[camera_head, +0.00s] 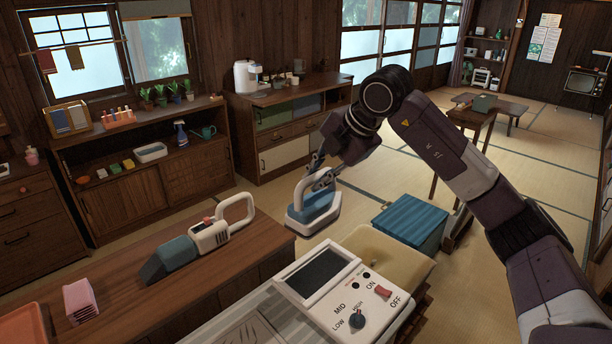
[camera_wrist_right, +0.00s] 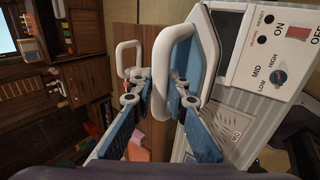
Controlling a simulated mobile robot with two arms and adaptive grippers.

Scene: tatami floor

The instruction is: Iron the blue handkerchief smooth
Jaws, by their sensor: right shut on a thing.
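My right gripper (camera_head: 322,180) is shut on the white handle of an iron (camera_head: 312,212) with a blue body. It holds the iron beyond the far end of the control panel, apparently in the air. In the right wrist view, the iron's handle (camera_wrist_right: 172,70) sits between the blue-padded fingers. The control panel (camera_head: 345,298) has a dark screen, a LOW-MID-HIGH dial and a red ON/OFF switch. A pale striped board surface (camera_head: 238,328) lies beside it. I cannot make out a blue handkerchief in either view. My left gripper is not in view.
A handheld device with a white handle (camera_head: 215,235) lies on the wooden counter (camera_head: 130,308), near a pink rack (camera_head: 80,299). A blue ridged box (camera_head: 410,222) stands past the panel. Cabinets line the back wall. Open tatami floor (camera_head: 385,175) lies beyond.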

